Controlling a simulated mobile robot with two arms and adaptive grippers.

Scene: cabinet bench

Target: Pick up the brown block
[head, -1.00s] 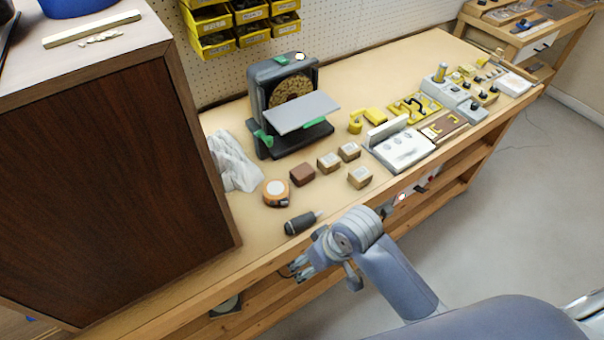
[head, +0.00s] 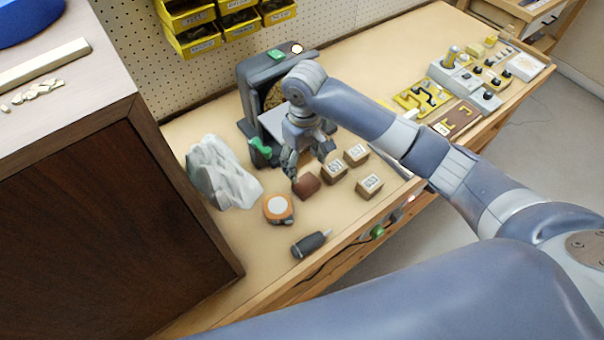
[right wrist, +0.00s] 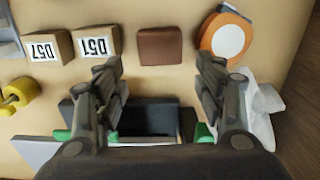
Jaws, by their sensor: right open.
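The brown block (head: 307,186) lies on the bench between the tape measure and the labelled blocks. It also shows in the right wrist view (right wrist: 160,46), ahead of the fingertips and between their lines. My right gripper (head: 308,166) is open and empty, just above and behind the block in the head view. In the right wrist view its two fingers (right wrist: 159,68) are spread apart, and the block appears clear of them. My left gripper is not in view.
Labelled tan blocks (head: 335,169) stand right of the brown block. A tape measure (head: 278,208) and a dark screwdriver-like tool (head: 310,244) lie near it. A grey-black machine (head: 250,100) stands behind, with crumpled white cloth (head: 218,172) left. A dark cabinet (head: 110,200) bounds the left.

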